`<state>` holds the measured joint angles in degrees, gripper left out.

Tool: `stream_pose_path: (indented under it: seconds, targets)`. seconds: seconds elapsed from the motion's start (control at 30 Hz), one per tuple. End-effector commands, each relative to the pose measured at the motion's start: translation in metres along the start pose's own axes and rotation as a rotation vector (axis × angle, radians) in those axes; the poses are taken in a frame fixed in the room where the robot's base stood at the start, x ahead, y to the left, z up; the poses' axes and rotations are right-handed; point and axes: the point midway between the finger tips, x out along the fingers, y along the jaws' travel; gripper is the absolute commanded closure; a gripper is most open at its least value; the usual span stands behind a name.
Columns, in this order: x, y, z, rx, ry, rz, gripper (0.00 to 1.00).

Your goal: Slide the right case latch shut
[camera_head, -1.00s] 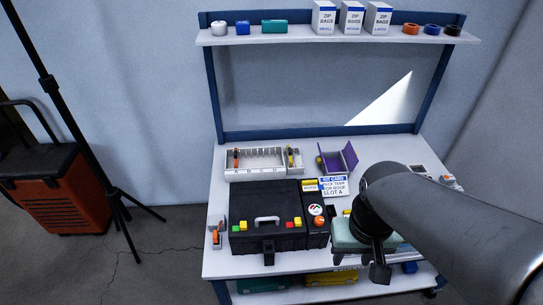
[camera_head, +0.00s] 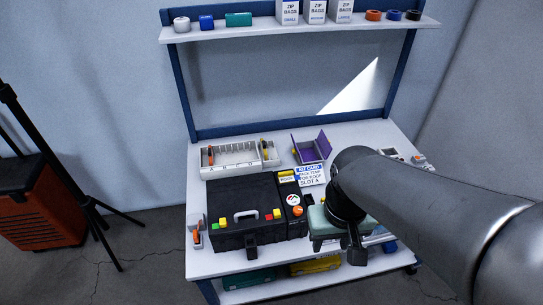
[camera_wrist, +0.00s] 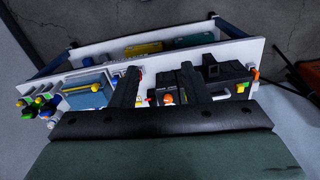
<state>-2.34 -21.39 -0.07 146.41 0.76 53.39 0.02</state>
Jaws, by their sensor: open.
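The black case (camera_head: 232,204) lies on the workbench with a grey handle and small coloured blocks on top. A black latch piece (camera_head: 251,246) shows at its front edge, and a similar piece shows in the wrist view (camera_wrist: 210,68). I cannot tell whether this is the right latch or how far it is slid. My gripper (camera_head: 335,240) is to the right of the case, above the bench's front right part. In the wrist view its two black fingers (camera_wrist: 158,82) are spread wide with nothing held between them. The case shows beyond and beside the right-hand finger.
The shelf (camera_head: 300,27) is above; a tripod (camera_head: 75,180) stands left.

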Motion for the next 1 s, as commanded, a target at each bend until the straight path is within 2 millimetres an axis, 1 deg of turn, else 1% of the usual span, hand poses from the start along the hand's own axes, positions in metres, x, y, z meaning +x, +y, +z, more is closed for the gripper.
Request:
stream_pose_path:
  seconds: [0.27,0.37,0.47,0.57,0.6,0.67,0.7,0.77,0.8,0.9,1.0]
  targets:
    - [0.0,0.0,-0.001,0.0,-0.001,0.0,0.58]
    - [-0.004,-0.002,-0.012,-0.003,-0.015,-0.002,0.58]
    - [-0.012,-0.005,-0.043,-0.01,-0.052,-0.007,0.58]
    - [-0.017,-0.013,-0.09,-0.022,-0.109,-0.011,0.58]
    - [-0.017,-0.017,-0.111,-0.027,-0.136,-0.011,0.58]
    - [-0.015,-0.024,-0.142,-0.035,-0.173,-0.011,0.58]
    - [-0.012,-0.028,-0.162,-0.041,-0.198,-0.01,0.58]
    - [-0.004,-0.036,-0.191,-0.049,-0.237,-0.008,0.58]
    - [0.003,-0.042,-0.21,-0.054,-0.261,-0.005,0.58]
    - [0.024,-0.056,-0.25,-0.069,-0.319,0.005,0.58]
    - [0.046,-0.069,-0.28,-0.084,-0.366,0.015,0.58]
